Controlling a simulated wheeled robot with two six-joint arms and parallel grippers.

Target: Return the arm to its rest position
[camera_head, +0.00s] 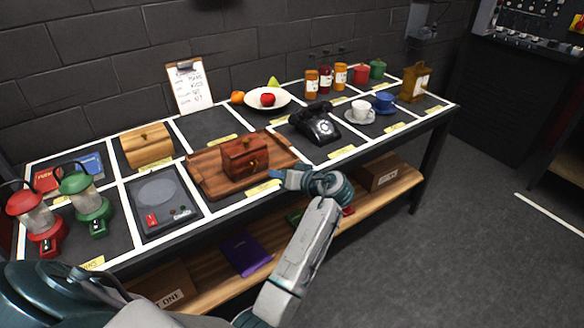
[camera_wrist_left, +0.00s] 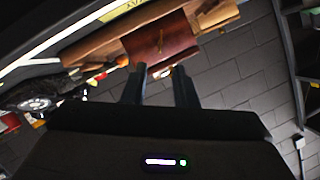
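My left arm reaches in from the bottom of the head view. Its left gripper (camera_head: 280,178) is by the table's front edge, just right of and in front of a small reddish-brown wooden box (camera_head: 243,160) on a wooden tray (camera_head: 210,184). In the left wrist view the two dark fingers (camera_wrist_left: 159,76) stand apart with nothing held between them. The box (camera_wrist_left: 160,40) appears beyond the fingertips there, apart from them. My right gripper is in neither view.
The table holds a black telephone (camera_head: 315,124), a flat grey device (camera_head: 160,198), a red lantern (camera_head: 38,222), a green lantern (camera_head: 88,203), a lighter wooden box (camera_head: 146,147) and a white cup (camera_head: 361,111). A lower shelf (camera_head: 340,222) runs beneath. Open floor (camera_head: 440,270) lies at the right.

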